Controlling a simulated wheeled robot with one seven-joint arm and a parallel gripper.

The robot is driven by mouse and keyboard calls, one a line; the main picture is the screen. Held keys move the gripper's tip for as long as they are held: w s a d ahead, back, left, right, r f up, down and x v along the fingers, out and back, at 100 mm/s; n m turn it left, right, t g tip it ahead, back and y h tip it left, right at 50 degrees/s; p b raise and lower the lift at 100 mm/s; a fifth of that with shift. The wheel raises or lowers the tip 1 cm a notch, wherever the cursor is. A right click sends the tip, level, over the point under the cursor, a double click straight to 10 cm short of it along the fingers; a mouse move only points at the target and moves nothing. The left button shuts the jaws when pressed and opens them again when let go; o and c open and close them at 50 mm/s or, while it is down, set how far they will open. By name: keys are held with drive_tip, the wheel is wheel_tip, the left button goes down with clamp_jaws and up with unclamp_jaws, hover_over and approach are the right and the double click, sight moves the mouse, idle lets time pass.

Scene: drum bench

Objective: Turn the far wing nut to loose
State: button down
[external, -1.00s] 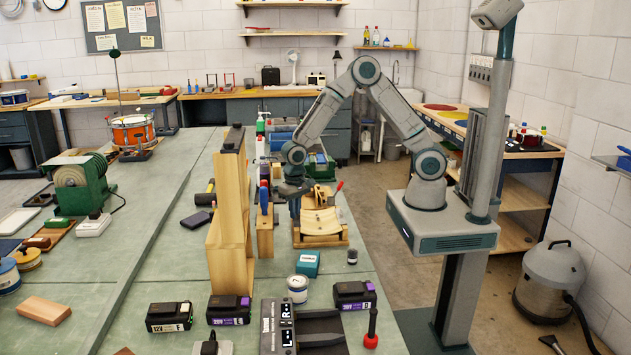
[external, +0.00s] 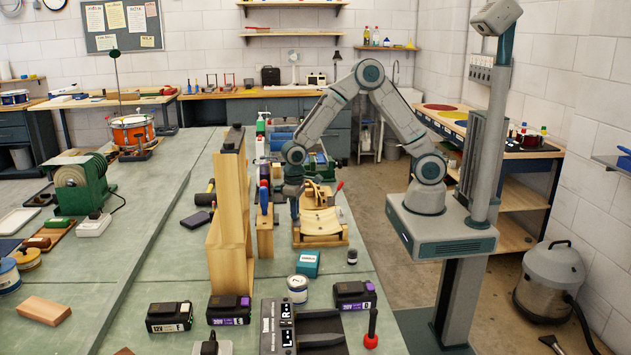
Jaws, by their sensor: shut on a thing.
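A wooden fixture (external: 320,222) with a pale curved shell piece stands on the bench right of the tall wooden panel. My gripper (external: 295,217) points straight down at the left side of this fixture, toward its far end. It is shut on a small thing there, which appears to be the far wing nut. The nut itself is hidden by the fingers and too small to make out, so its angle cannot be read. A red-tipped handle (external: 339,187) rises at the fixture's far right.
A tall wooden panel (external: 229,220) stands close left of my gripper. A smaller wooden block (external: 265,238) stands between them. A teal box (external: 307,262), a white can (external: 297,288) and battery packs (external: 229,309) lie nearer.

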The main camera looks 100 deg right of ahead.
drive_tip(key=n, duration=0.4)
drive_tip(key=shift+w+n+b, duration=0.1)
drive_tip(key=shift+n+b, duration=0.2)
drive_tip(key=n, duration=0.4)
drive_tip(key=shift+r+n, duration=0.1)
drive_tip(key=shift+n, duration=0.2)
drive_tip(key=n, duration=0.4)
drive_tip(key=shift+n+p, duration=0.3)
drive_tip(key=n+p, duration=0.1)
drive_tip(key=n, duration=0.3)
drive_tip(key=shift+a+r, duration=0.1)
drive_tip(key=n+p, duration=0.3)
drive_tip(key=n, duration=0.3)
drive_tip(key=shift+n, duration=0.4)
drive_tip(key=n+p, duration=0.3)
drive_tip(key=n, duration=0.3)
drive_tip(key=n+p, duration=0.1)
drive_tip(key=n, duration=0.5)
